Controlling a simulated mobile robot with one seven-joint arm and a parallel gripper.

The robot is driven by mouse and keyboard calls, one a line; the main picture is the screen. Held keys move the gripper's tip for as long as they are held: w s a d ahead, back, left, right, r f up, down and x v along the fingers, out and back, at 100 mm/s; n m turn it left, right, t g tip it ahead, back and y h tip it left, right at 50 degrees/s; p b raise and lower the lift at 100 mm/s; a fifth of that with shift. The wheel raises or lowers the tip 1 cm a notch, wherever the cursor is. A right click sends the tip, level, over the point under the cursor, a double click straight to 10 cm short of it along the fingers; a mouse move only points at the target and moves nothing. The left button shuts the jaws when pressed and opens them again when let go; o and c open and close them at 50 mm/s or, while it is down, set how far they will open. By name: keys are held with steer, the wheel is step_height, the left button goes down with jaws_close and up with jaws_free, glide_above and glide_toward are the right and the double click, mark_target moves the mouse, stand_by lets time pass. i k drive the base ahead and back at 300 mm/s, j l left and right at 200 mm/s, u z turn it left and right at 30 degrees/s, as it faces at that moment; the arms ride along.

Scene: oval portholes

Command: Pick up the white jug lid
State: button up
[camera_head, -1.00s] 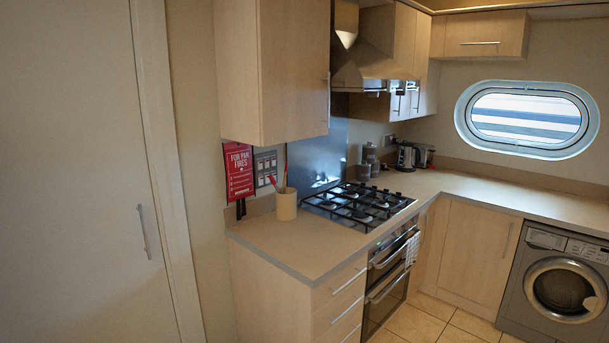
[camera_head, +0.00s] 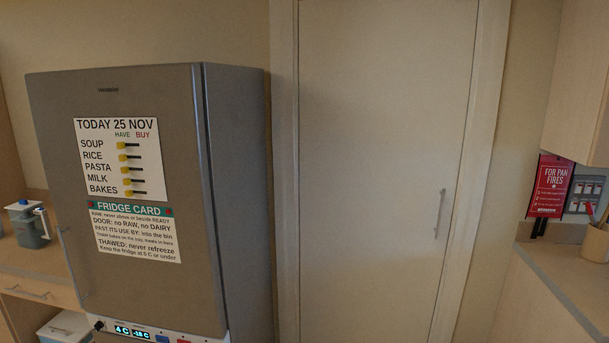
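A grey jug (camera_head: 30,230) with a handle on its right side stands on the counter at the far left, beside the fridge. A pale, whitish lid (camera_head: 21,206) appears to sit on top of the jug, with a small dark spot on it. It is small and partly blurred, so I cannot tell how firmly it sits. My gripper is not in view.
A tall grey fridge (camera_head: 150,285) with notes on its door stands right of the jug. The counter (camera_head: 25,262) has a drawer below and a whitish container (camera_head: 65,328) lower down. A closed door (camera_head: 385,160) is in the middle; another counter (camera_head: 560,275) is at right.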

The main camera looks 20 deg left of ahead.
mark_target(23, 204)
steer(key=u, duration=2.5)
steer(key=i+j+u, duration=0.35)
steer(key=i, duration=0.55)
steer(key=i+u, duration=0.3)
steer(key=i, duration=0.65)
steer(key=i+l+u, duration=0.2)
steer(key=i, duration=1.4)
steer(key=i+z, duration=0.3)
steer(key=i, duration=0.15)
steer(key=i+j+z, duration=0.3)
steer(key=i, duration=0.15)
steer(key=i+j+z, duration=0.15)
steer(key=i+z, duration=0.35)
steer(key=z, duration=0.2)
steer(key=i+z, duration=0.25)
steer(key=z, duration=0.15)
steer(key=i+z, duration=0.2)
steer(key=z, duration=0.2)
steer(key=i+j+z, duration=0.15)
steer(key=z, duration=0.25)
steer(key=i+j+z, duration=0.35)
steer(key=k+l, duration=0.05)
steer(key=l, duration=0.05)
